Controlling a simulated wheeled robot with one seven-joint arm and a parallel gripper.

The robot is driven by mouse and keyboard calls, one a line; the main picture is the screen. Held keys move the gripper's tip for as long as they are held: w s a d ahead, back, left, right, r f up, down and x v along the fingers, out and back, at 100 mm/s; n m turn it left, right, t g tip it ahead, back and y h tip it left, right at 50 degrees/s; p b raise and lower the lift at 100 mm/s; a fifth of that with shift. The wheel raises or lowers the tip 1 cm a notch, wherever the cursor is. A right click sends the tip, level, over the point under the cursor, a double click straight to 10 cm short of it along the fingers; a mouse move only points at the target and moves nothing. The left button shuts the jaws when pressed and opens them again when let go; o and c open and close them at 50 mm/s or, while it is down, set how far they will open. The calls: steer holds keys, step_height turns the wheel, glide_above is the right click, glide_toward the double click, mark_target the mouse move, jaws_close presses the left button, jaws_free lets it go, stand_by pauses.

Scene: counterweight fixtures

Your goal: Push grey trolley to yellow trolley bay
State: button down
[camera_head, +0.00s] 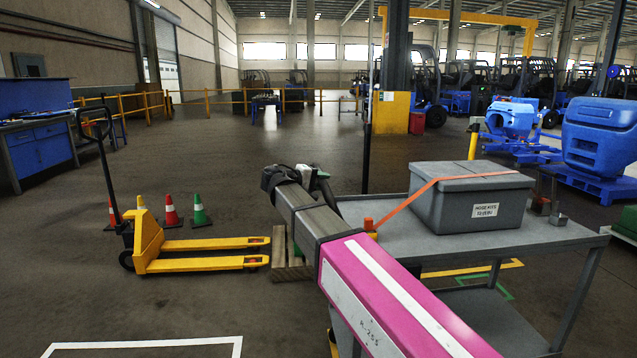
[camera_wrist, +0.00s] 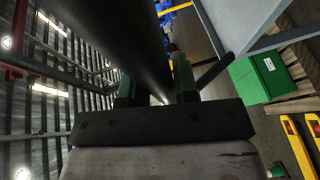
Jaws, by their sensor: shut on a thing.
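The grey trolley (camera_head: 385,208) stands at the right of the head view, with a flat top and a lower shelf. A grey lidded box (camera_head: 472,200) sits on it under an orange strap. In the wrist view, my gripper (camera_wrist: 157,88) has its green fingers on either side of a dark round bar (camera_wrist: 115,35), shut on it; it appears to be the trolley's handle. In the head view, my gripper (camera_head: 318,182) is at the trolley's left end, partly hidden by my arm. A yellow floor line (camera_head: 470,269) shows beyond and under the trolley; the bay's full outline is hidden.
A yellow pallet truck (camera_head: 150,245) stands left, with several cones (camera_head: 171,212) behind it. A wooden pallet (camera_head: 290,262) lies by the trolley's left end. Blue machines (camera_head: 600,140) stand at right. White floor lines (camera_head: 145,345) and a green line (camera_head: 470,276) show. The middle floor is open.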

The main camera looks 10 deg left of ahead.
steer(key=shift+w+d, duration=0.2)
steer(key=shift+d, duration=0.45)
steer(key=shift+w+d, duration=0.15)
steer(key=shift+d, duration=0.45)
steer(key=c, duration=0.9)
jaws_free()
steer(key=shift+s+a, duration=0.1)
steer(key=shift+a, duration=0.05)
steer(key=v, duration=1)
steer(key=shift+s+a, duration=0.15)
steer(key=shift+a, duration=0.1)
